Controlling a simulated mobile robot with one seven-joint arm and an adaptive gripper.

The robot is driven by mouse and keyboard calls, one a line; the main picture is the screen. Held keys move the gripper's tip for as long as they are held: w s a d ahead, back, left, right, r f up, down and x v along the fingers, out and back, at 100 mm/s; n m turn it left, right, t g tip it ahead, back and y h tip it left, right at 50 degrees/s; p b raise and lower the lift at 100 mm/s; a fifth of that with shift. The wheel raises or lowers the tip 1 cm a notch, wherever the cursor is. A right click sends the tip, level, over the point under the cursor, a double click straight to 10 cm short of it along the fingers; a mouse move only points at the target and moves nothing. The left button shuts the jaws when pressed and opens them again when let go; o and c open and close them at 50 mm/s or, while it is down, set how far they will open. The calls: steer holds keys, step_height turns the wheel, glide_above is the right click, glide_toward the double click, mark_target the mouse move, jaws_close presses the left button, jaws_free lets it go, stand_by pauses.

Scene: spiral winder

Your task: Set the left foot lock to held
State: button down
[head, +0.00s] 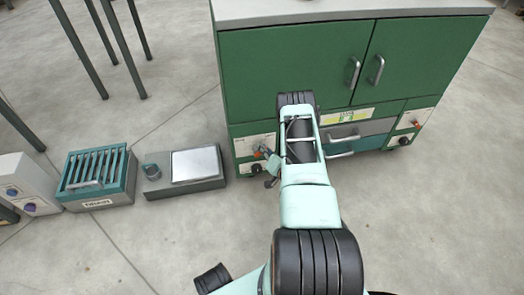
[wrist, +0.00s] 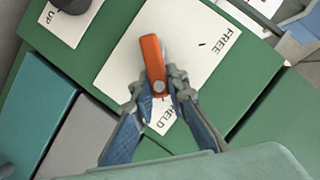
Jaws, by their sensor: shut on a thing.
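The left foot lock is an orange lever (wrist: 153,62) on a white plate (wrist: 120,62) in the wrist view. The plate reads FREE at upper right and HELD at the lower edge. The lever's broad end points up in the picture, and a grey round pivot shows between my fingertips. My gripper (wrist: 159,88) is shut on the lever, with a blue-grey finger on each side. In the head view my gripper (head: 268,163) is at the lower left of the green cabinet (head: 285,70), and it mostly hides the lever there.
A black knob (wrist: 74,4) on a plate marked UP is at the wrist view's upper left. The right foot lock (head: 415,123) is at the cabinet's lower right. A teal slotted box (head: 97,178) and a grey scale (head: 190,168) stand on the floor at left.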

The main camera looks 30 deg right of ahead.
steer(key=shift+d+f+m+b, duration=0.1)
steer(key=shift+d+m+b, duration=0.05)
steer(key=shift+m+b, duration=0.2)
stand_by(0.4)
steer(key=c, duration=1.9)
jaws_free()
steer(key=shift+s, duration=0.1)
steer(key=v, duration=0.7)
steer(key=shift+s, duration=0.15)
